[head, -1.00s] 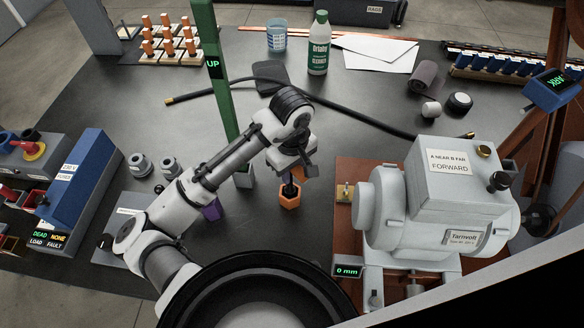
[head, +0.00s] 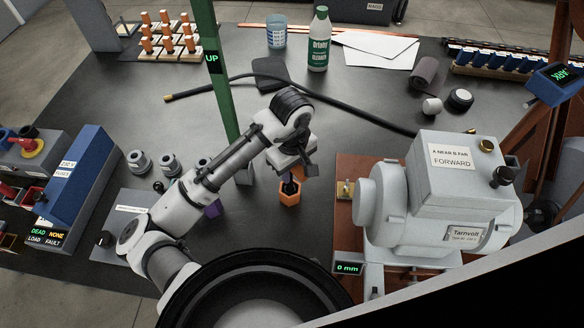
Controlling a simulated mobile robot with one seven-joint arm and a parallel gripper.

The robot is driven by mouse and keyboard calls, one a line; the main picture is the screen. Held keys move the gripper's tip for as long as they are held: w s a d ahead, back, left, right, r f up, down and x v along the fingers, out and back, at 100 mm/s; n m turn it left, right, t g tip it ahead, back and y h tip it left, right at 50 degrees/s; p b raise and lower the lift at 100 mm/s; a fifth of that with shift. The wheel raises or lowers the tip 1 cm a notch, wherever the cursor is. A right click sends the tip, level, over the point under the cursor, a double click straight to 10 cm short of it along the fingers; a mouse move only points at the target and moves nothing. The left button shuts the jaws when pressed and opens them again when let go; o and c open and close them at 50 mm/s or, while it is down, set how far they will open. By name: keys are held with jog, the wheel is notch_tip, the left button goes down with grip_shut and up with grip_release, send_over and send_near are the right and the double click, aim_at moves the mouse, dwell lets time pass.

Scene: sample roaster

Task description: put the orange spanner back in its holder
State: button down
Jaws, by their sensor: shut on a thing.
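The orange six-sided holder (head: 289,196) stands on the dark bench, left of the grey motor. My gripper (head: 291,179) is directly above its mouth, pointing down, and is shut on the orange spanner. The spanner is almost wholly hidden by the gripper and the holder. A dark piece shows at the holder's mouth; I cannot tell how deep the spanner sits.
The grey motor (head: 437,205) on its red-brown base is close on the right. A green post (head: 216,85) rises behind my arm. A purple holder (head: 211,209) and a grey holder (head: 244,175) stand to the left. A black cable (head: 330,101) crosses behind.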

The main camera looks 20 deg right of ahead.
jog(key=shift+f+b, duration=0.55)
jog(key=shift+f, duration=0.55)
jog(key=c, duration=1.1)
grip_release()
notch_tip(320, 180, up, 14)
jog(key=shift+f+p, duration=0.1)
jog(key=shift+p, duration=0.65)
